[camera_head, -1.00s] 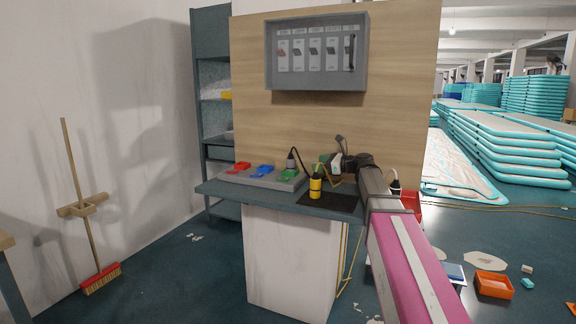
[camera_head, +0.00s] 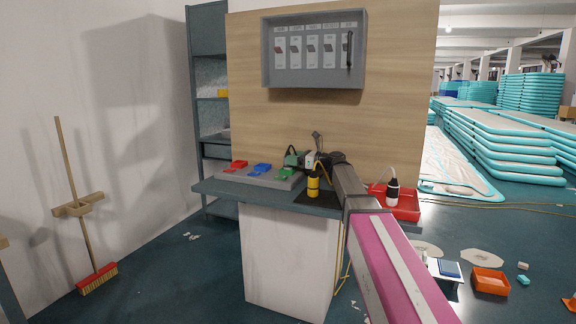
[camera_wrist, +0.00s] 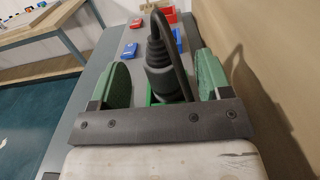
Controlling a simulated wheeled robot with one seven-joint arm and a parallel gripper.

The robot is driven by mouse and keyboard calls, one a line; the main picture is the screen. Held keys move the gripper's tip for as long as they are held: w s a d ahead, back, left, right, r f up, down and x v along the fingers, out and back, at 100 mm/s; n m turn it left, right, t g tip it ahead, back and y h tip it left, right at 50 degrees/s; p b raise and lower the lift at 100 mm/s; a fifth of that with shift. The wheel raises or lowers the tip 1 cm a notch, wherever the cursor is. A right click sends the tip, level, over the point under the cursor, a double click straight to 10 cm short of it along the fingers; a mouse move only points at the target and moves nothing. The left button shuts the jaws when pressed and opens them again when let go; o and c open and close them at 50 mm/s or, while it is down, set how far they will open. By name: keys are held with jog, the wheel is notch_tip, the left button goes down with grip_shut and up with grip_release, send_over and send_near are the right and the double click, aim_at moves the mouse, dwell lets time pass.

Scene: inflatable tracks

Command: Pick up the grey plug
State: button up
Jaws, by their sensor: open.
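The dark grey plug (camera_wrist: 165,80) stands upright with its cable looping up, in the wrist view. It is over the green socket piece, of which a little shows below it. My gripper (camera_wrist: 163,68) has its two green pads on either side of the plug. The pads are open, with a visible gap on the left and a narrower one on the right. In the head view my gripper (camera_head: 299,159) is at the right end of the grey socket block (camera_head: 258,179), and it mostly hides the plug there.
A yellow and black plug (camera_head: 313,184) stands on a black mat just right of the block. A red tray (camera_head: 407,206) holding a black and white plug (camera_head: 392,190) is farther right. The wooden panel (camera_head: 400,110) rises close behind. Red and blue pieces (camera_head: 262,168) sit left.

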jog(key=x, duration=0.3)
jog(key=shift+w, duration=0.1)
jog(key=c, duration=1)
jog(key=shift+c, duration=0.2)
jog(key=shift+r, duration=0.15)
